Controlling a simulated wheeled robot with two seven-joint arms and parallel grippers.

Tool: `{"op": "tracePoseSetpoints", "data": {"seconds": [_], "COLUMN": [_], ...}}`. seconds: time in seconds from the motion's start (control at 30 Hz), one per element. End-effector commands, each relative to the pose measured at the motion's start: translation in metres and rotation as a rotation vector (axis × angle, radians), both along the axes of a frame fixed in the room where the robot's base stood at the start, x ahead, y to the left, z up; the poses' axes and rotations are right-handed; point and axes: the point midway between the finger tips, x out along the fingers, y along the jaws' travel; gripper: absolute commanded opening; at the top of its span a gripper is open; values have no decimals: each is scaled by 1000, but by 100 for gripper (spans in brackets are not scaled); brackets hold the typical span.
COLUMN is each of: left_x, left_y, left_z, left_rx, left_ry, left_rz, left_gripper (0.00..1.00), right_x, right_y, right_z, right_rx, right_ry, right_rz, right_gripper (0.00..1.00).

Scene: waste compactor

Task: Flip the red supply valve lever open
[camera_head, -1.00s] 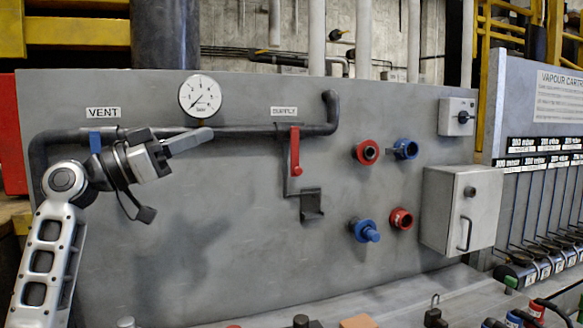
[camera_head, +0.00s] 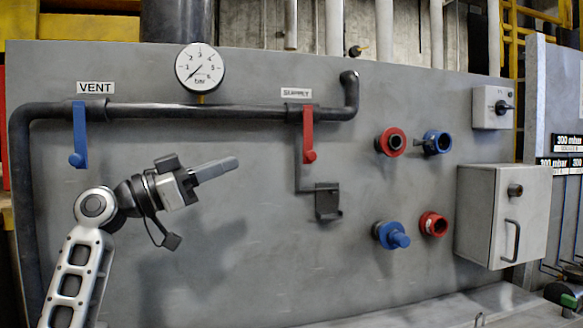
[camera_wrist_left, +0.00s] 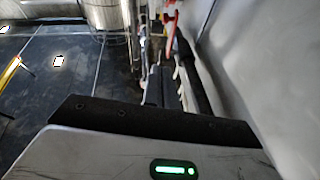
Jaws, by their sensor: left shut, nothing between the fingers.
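The red supply valve lever (camera_head: 308,135) hangs straight down from the dark horizontal pipe, below the SUPPLY label (camera_head: 296,93). My left gripper (camera_head: 232,163) is shut and empty. In the head view it is left of the red lever and slightly lower, with a clear gap between them, its fingers pointing right. In the left wrist view something red shows small near the top; I cannot tell whether it is the lever. My right gripper is not in view.
A blue vent lever (camera_head: 79,136) hangs down at the left. A pressure gauge (camera_head: 200,68) sits above the pipe (camera_head: 240,111). A dark bracket (camera_head: 327,202) is below the red lever. Red and blue couplings (camera_head: 390,142) and a grey box (camera_head: 502,215) are to the right.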

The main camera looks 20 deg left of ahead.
Motion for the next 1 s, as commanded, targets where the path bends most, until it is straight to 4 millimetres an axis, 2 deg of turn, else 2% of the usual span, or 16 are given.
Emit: {"op": "tracePoseSetpoints", "data": {"seconds": [0.23,0.37,0.6,0.87,0.9,1.0], "left_x": [0,5,32,68,73,82], "left_y": [0,-5,-35,-72,-76,-84], "left_z": [1,6,26,42,30,23], "left_rx": [0,-1,-3,-3,-3,-2], "left_ry": [0,2,2,2,5,3], "left_rz": [0,-3,-4,-3,-4,-2], "left_gripper": [0,0,0,0,0,0], "right_x": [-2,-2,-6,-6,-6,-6], "right_y": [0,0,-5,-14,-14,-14], "right_z": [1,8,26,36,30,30], "right_rx": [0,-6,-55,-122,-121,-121], "right_ry": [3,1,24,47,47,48], "right_rz": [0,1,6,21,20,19], "right_gripper": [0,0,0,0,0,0]}}
